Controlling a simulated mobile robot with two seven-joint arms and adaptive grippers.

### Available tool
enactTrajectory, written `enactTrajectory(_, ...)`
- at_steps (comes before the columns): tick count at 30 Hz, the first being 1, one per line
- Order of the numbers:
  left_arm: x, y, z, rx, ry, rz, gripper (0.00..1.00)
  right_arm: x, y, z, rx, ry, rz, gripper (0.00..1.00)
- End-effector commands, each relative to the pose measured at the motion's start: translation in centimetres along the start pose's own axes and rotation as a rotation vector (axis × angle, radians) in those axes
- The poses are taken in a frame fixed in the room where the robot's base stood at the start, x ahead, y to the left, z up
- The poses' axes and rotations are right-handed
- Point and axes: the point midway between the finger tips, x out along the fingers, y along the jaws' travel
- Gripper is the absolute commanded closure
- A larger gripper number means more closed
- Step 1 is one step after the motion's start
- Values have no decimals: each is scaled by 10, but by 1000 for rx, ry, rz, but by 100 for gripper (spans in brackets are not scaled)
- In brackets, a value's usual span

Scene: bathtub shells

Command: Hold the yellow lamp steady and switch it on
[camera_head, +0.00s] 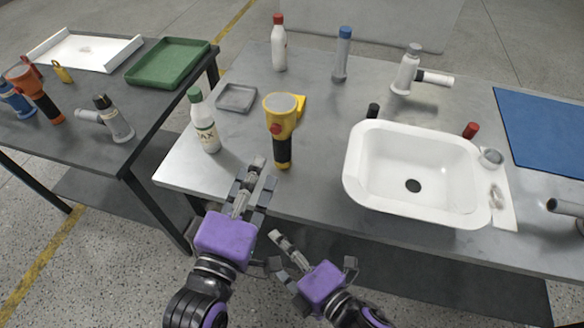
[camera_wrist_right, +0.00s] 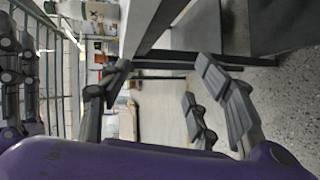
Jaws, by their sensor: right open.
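The yellow lamp (camera_head: 290,117) is on the grey table, near its front edge, in the head view. It has a wide pale lens, a red button on its side and a black handle towards me. I cannot tell whether it is lit. My left gripper (camera_head: 254,178) is just in front and left of the handle, apart from it, with nothing visible in its fingers. How far its fingers are open is unclear. My right gripper (camera_head: 313,254) is lower, off the table's front edge, open and empty. The right wrist view shows its spread fingers (camera_wrist_right: 165,88).
A white bottle with a green cap (camera_head: 204,124) stands left of the lamp, and a small grey tray (camera_head: 237,97) lies behind it. A white basin (camera_head: 358,165) is to the right. More bottles stand at the back. A side table (camera_head: 70,150) holds an orange lamp (camera_head: 36,88).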

Motion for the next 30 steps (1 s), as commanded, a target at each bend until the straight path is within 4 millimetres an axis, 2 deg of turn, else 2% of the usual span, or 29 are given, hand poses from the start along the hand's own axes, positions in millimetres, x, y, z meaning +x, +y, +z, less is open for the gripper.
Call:
enactTrajectory(1,0,0,0,0,0,0,69,10,17,-6,-150,45,40,43)
enactTrajectory(6,0,0,0,0,0,0,69,26,54,-28,-578,141,163,43)
enactTrajectory(12,0,0,0,1,0,0,69,38,84,-42,-951,161,287,43)
enactTrajectory(15,0,0,0,1,0,0,69,48,102,-41,-1111,110,333,43)
enactTrajectory(17,0,0,0,1,0,0,69,56,114,-34,-1198,42,343,43)
enactTrajectory(22,0,0,0,1,0,0,69,72,136,4,-1332,-167,277,43)
enactTrajectory(26,0,0,0,1,0,0,69,76,142,44,-1425,-331,164,43)
enactTrajectory(30,0,0,0,1,0,0,69,73,139,81,-1500,-456,27,43)
